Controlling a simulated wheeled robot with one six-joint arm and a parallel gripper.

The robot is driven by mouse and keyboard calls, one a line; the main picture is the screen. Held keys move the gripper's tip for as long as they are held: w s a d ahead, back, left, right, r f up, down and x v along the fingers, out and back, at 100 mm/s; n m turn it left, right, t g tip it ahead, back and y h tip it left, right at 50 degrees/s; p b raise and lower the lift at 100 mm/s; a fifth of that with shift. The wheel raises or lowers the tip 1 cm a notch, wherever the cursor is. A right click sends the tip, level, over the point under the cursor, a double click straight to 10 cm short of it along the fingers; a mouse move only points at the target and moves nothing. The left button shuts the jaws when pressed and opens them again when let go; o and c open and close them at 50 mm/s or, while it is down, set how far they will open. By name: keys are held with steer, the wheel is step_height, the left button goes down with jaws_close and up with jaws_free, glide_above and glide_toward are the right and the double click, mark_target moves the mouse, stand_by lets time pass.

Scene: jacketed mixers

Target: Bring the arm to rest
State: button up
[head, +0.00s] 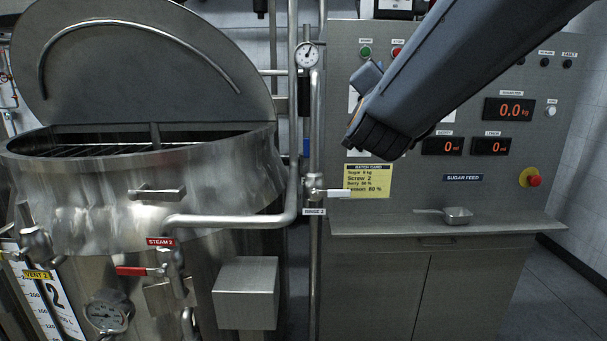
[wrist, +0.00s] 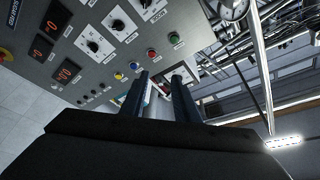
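My arm (head: 450,75) reaches in from the upper right of the head view, in front of the grey control panel (head: 545,135). Its dark lower end hangs over the panel's left half, near the yellow batch card (head: 368,181). My gripper's fingers cannot be made out there. In the wrist view my gripper (wrist: 162,76) shows two dark fingers apart with a gap between them. Nothing is seen held. Panel buttons and knobs show beyond the fingers, and the view is steeply tilted.
A steel mixer (head: 215,180) with its lid (head: 145,65) raised stands at left. Vertical pipes and a gauge (head: 307,55) stand between it and the panel. A metal scoop (head: 457,215) lies on the panel's shelf (head: 510,226). A red stop button (head: 534,181) sticks out at right.

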step_height(320, 180, down, 31)
steer(key=s+a+n+g+y+b, duration=0.25)
steer(key=n+g+y+b, duration=0.3)
steer(key=n+g, duration=0.3)
steer(key=s+d+f+n+g+b, duration=0.2)
steer(key=s+f+g, duration=0.3)
steer(key=s+f, duration=0.5)
steer(key=s+d+f+n+g+b, duration=0.2)
steer(key=s+f+g, duration=0.4)
steer(key=s+f, duration=0.5)
steer(key=shift+s+d, duration=0.25)
steer(key=shift+s, duration=0.65)
steer(key=shift+g, duration=0.25)
